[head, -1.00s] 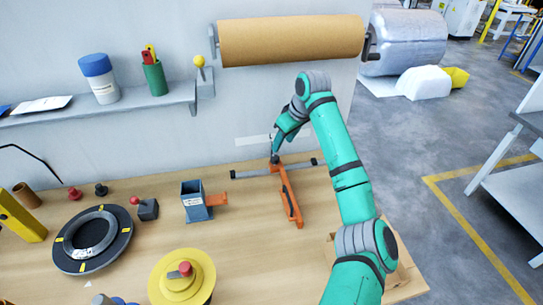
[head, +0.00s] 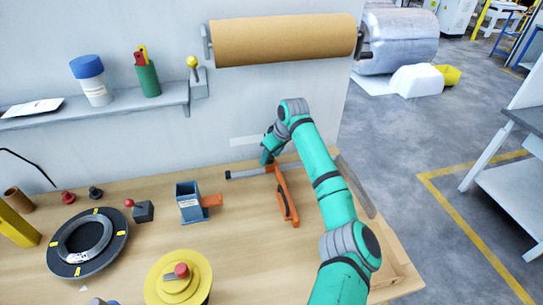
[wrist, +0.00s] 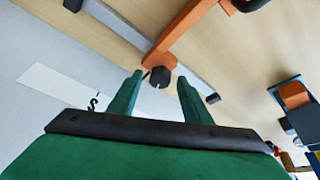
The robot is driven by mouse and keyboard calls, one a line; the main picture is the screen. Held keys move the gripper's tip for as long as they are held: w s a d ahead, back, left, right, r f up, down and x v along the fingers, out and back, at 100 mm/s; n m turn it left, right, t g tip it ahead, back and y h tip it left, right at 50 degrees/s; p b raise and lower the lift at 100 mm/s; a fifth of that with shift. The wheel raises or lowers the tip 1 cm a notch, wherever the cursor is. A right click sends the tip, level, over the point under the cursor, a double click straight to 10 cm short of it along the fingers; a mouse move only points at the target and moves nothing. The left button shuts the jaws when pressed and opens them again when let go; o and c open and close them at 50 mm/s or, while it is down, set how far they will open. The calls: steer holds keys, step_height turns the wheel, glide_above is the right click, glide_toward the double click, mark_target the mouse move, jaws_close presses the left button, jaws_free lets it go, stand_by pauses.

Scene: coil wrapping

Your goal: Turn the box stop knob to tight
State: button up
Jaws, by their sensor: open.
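The box stop is an orange frame (head: 286,196) with a grey rail (head: 245,174) at the back of the wooden bench. In the wrist view its orange arm (wrist: 183,32) runs toward a small dark knob (wrist: 160,78) with a pale mark on its face. My gripper (wrist: 160,77) is open, with one green finger on each side of the knob in that view. I cannot tell whether either finger touches it. In the head view my gripper (head: 266,160) is at the rail's junction with the orange frame and hides the knob.
A blue-grey holder (head: 190,203) with an orange tab stands left of the frame. A black ring (head: 118,240), a yellow disc (head: 160,286) and a small red-knobbed block (head: 144,212) lie further left. The wall is close behind; a brown roll (head: 285,40) hangs above.

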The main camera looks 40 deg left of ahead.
steer(key=c, duration=1)
steer(key=shift+c, duration=0.2)
steer(key=shift+s+a+m, duration=0.1)
steer(key=shift+m, duration=0.2)
steer(key=m+t, duration=0.1)
steer(key=m, duration=0.1)
steer(key=shift+s+f+m, duration=0.1)
steer(key=shift+s+m, duration=0.05)
steer(key=shift+m, duration=0.25)
steer(key=m, duration=0.2)
steer(key=m+t+h, duration=0.1)
steer(key=m, duration=0.1)
steer(key=shift+s+a+m+t+h, duration=0.1)
steer(key=shift+a+m+t+h, duration=0.05)
steer(key=shift+m+t+h, duration=0.15)
steer(key=m+h, duration=0.1)
steer(key=m, duration=0.2)
steer(key=m+h, duration=0.1)
steer(key=m, duration=0.2)
steer(key=shift+a+t, duration=0.2)
steer(key=shift+t, duration=0.2)
steer(key=m+h, duration=0.1)
steer(key=m, duration=0.2)
steer(key=m+h, duration=0.2)
steer(key=m, duration=0.2)
steer(key=shift+a+g, duration=0.15)
steer(key=shift+g, duration=0.15)
